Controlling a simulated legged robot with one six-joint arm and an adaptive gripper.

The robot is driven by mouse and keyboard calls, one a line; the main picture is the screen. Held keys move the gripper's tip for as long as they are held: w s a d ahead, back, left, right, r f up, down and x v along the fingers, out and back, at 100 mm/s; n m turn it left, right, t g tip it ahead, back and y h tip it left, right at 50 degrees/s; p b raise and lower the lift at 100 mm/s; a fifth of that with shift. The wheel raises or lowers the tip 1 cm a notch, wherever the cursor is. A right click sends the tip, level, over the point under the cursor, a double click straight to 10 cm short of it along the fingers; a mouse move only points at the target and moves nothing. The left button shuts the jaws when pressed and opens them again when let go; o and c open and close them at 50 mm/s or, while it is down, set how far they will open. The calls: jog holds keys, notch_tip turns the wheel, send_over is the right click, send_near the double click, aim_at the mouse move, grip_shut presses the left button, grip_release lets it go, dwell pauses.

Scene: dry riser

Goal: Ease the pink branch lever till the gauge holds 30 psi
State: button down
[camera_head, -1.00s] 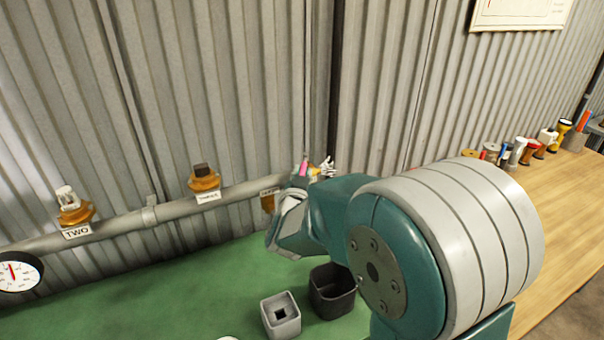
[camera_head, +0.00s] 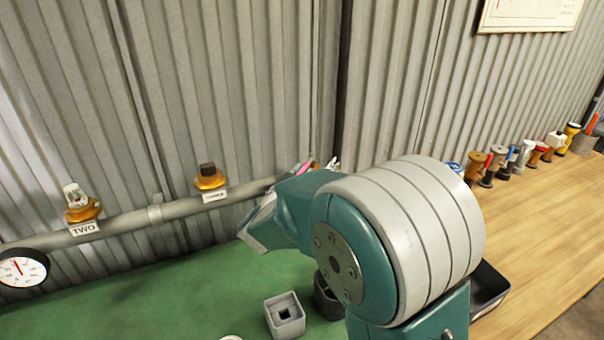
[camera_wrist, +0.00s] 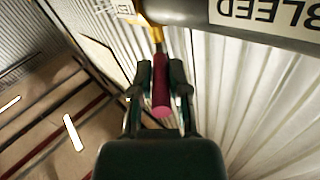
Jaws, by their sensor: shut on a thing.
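The pink lever (camera_wrist: 161,92) sits between the two fingers of my gripper (camera_wrist: 160,80) in the wrist view. The fingers are shut on it, and its rounded pink end points toward the camera. In the head view only a bit of the pink lever (camera_head: 306,166) shows above my arm, tilted; my fingers are hidden there. The round white gauge (camera_head: 22,268) is at the far left, cut by the picture edge. Its red needle points up and slightly left; the numbers are too small to read.
A grey pipe (camera_head: 130,222) runs along the corrugated wall with orange valves, one labelled TWO (camera_head: 86,229). A BLEED label (camera_wrist: 268,10) shows near the lever. A grey square cup (camera_head: 285,316) and a dark cup (camera_head: 326,297) stand below. Several fittings line the wooden bench (camera_head: 545,190).

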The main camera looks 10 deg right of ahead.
jog(key=c, duration=0.6)
grip_release()
jog(key=shift+c, duration=0.2)
jog(key=shift+a, duration=0.1)
jog(key=v, duration=1.2)
